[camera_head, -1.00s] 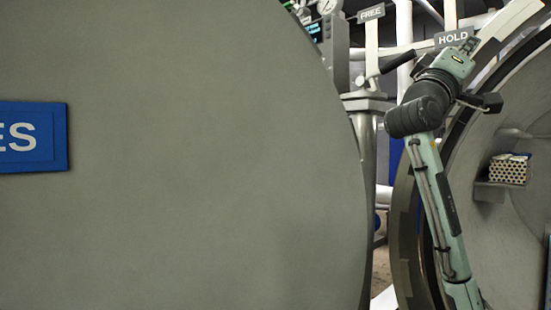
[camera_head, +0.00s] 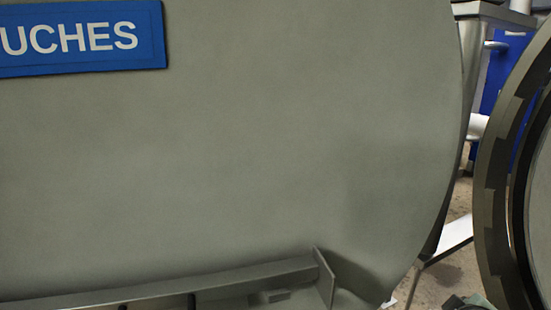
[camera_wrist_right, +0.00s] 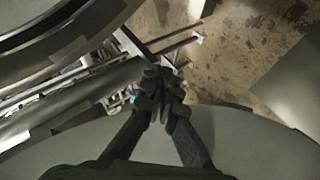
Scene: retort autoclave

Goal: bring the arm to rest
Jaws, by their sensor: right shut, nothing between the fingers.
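My right gripper (camera_wrist_right: 160,95) shows in the right wrist view, its dark fingers closed together with nothing between them. It hangs over the edge of a grey rounded panel, with the floor beyond. In the head view only a small greenish piece at the bottom edge, right of centre, may be part of my right arm; the gripper itself is out of that view. My left gripper is in neither view.
The large grey autoclave door (camera_head: 260,160) with a blue sign (camera_head: 80,38) fills most of the head view. A metal bar (camera_head: 180,285) crosses its lower part. The dark ring of the vessel opening (camera_head: 490,200) stands at right. Stained floor (camera_wrist_right: 245,60) shows beyond.

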